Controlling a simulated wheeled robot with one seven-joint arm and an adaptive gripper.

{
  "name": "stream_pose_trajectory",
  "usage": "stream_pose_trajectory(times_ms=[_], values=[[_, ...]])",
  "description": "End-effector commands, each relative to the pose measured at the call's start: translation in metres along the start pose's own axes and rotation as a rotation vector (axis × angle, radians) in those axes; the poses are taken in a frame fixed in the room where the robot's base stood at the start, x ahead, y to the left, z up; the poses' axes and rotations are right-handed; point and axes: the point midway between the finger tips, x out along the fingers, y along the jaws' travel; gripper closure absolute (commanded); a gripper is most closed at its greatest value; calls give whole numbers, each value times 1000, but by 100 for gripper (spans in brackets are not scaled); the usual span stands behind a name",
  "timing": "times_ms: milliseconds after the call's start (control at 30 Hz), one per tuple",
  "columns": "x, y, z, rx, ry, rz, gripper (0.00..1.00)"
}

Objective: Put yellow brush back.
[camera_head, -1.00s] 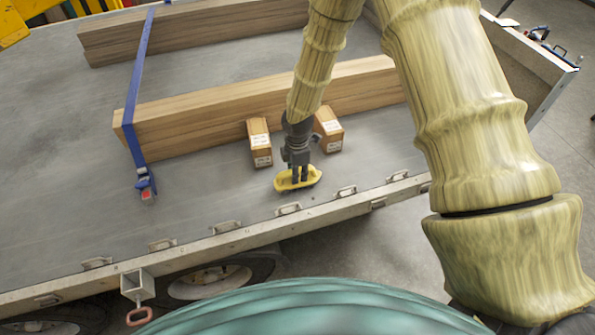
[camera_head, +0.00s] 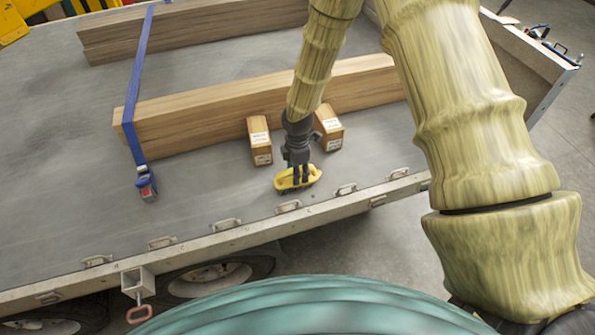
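The yellow brush (camera_head: 312,175) lies on the grey trailer bed (camera_head: 215,190), close to its near edge. My gripper (camera_head: 296,181) points down at the brush from above, and its dark fingers overlap the middle of the brush. The fingers look close around or against it, but they are small here and their gap is not clear. I cannot tell whether they grip the brush. My wood-patterned arm comes down from the top of the view and hides part of the long beam behind.
Two small brown boxes (camera_head: 260,142) (camera_head: 329,130) stand just behind my gripper, left and right. A long wooden beam (camera_head: 190,122) lies behind them, with a blue strap (camera_head: 133,105) over it. Metal handles (camera_head: 227,224) line the near edge. The bed left of the brush is clear.

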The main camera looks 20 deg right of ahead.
Motion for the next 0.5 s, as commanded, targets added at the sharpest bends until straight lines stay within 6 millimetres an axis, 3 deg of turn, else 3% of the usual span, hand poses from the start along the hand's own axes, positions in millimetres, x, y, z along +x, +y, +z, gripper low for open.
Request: stream_pose_trajectory(times_ms=[500], values=[[-61, 1, 0, 1, 1, 3, 57]])
